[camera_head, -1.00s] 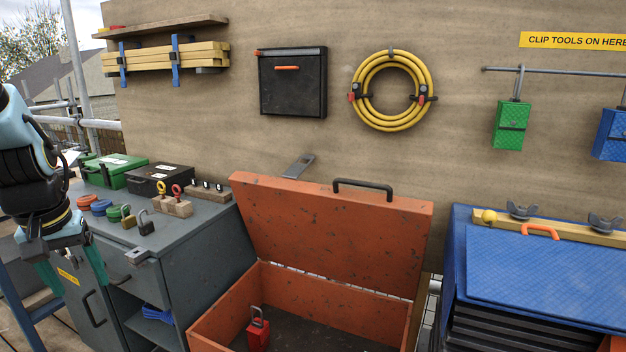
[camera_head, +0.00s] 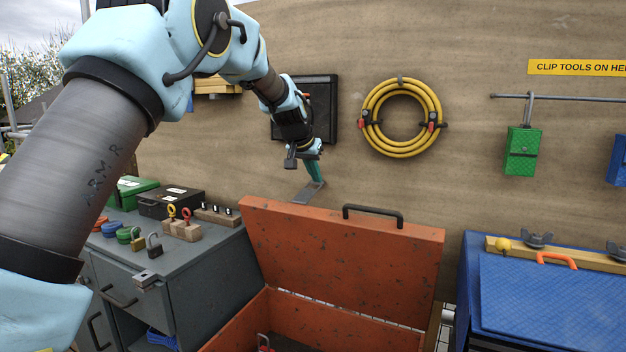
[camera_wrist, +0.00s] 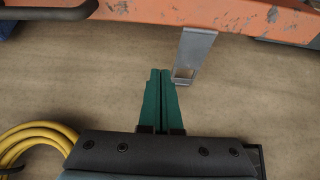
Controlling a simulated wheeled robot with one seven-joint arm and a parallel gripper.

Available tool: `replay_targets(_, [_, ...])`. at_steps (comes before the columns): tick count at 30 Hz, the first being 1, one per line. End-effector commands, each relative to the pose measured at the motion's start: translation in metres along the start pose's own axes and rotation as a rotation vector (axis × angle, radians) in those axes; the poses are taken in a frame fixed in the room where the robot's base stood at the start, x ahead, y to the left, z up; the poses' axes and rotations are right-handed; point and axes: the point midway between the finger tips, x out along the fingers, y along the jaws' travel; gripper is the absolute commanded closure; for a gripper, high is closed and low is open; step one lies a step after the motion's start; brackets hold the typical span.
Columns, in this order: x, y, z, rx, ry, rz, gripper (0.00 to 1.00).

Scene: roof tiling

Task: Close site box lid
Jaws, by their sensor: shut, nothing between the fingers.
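The orange site box (camera_head: 270,315) stands with its lid (camera_head: 335,265) raised and leaning back toward the plywood wall. A black handle (camera_head: 372,212) sits on the lid's top edge, and a grey metal hasp (camera_head: 309,192) sticks up from that edge at the left. In the wrist view the lid edge (camera_wrist: 225,14) runs across the top and the hasp (camera_wrist: 190,55) hangs from it. My gripper (camera_head: 317,180) is shut and empty, close to the hasp. The wrist view shows its green fingers (camera_wrist: 161,72) together, just left of the hasp's slotted end. I cannot tell if they touch.
A grey cabinet (camera_head: 205,275) with padlocks and cases stands left of the box. A blue box (camera_head: 540,300) stands at the right. A yellow hose coil (camera_head: 402,84) and a black case (camera_head: 322,95) hang on the wall behind. The wall is close behind the lid.

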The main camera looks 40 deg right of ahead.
Motion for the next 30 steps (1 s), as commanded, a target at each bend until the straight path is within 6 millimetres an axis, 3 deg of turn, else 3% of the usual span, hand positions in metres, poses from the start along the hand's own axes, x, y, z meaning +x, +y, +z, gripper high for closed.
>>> replay_targets(13, [0.078,-0.001,0.0,0.0,-0.002,-0.001,1.0])
replay_targets(24, [0.065,-0.001,0.033,-0.003,-0.001,0.0,1.0])
replay_targets(30, [0.064,-0.001,0.039,-0.001,-0.001,-0.001,1.0])
